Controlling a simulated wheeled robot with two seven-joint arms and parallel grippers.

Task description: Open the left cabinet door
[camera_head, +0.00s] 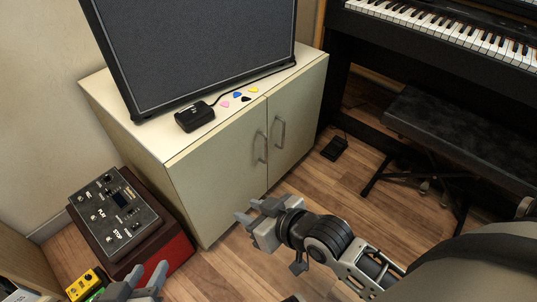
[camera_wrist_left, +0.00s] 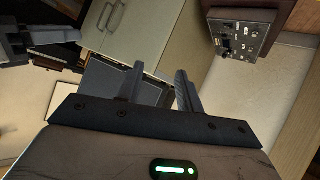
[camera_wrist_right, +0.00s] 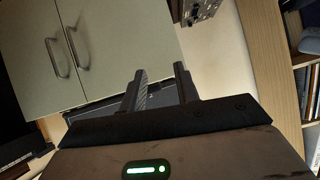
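The cream cabinet (camera_head: 129,137) has two front doors, both shut flush. The left door (camera_head: 208,190) has a vertical bar handle (camera_head: 264,147) close to the middle seam. The right door's handle (camera_head: 279,132) is just beside it. In the right wrist view, the picture is turned over and the left door (camera_wrist_right: 125,50) is on the right, with its handle (camera_wrist_right: 77,48). My right gripper (camera_head: 249,211) is open and empty, low in front of the doors, apart from the handles. My left gripper (camera_head: 149,276) is open and empty near the bottom edge, by the pedalboard.
A large black amplifier (camera_head: 200,45), a small black box (camera_head: 194,116) and coloured picks (camera_head: 237,95) are on the cabinet top. A red-sided pedalboard (camera_head: 118,215) and yellow pedal (camera_head: 83,286) are at left. A piano (camera_head: 440,50) and bench (camera_head: 465,135) stand right. Wooden floor is clear before the doors.

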